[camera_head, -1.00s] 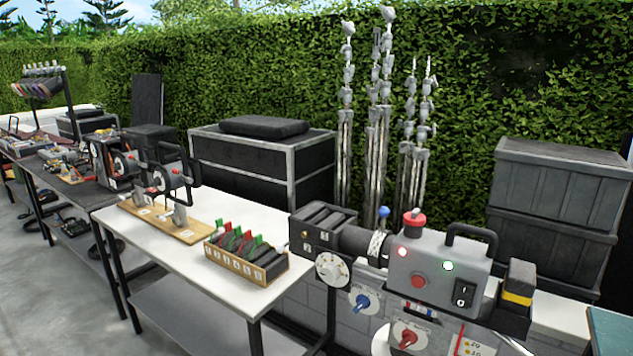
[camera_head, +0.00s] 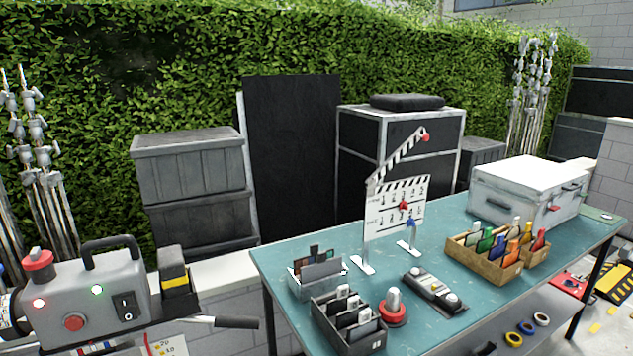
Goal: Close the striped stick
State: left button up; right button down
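A white clapperboard (camera_head: 397,212) stands upright on metal feet on a teal table. Its striped stick (camera_head: 400,158) is raised at an angle, hinged at the left and rising to the right. A red knob (camera_head: 424,136) sits at the stick's upper end. The board's face carries a red knob and a blue knob. Neither of my grippers shows in the view.
The teal table (camera_head: 455,246) also holds grey card boxes (camera_head: 349,325), a red-based button (camera_head: 393,307), a black control box (camera_head: 433,290), a wooden card tray (camera_head: 492,262) and a white case (camera_head: 528,191). A grey machine (camera_head: 75,300) with a handle stands at left.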

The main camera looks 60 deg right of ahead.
aim_at(411, 141)
jog(key=z, duration=2.45)
jog(key=i+l, duration=0.25)
jog(key=i, duration=0.25)
jog(key=i+l+u, duration=0.15)
jog(key=i, duration=0.3)
jog(key=l, duration=0.1)
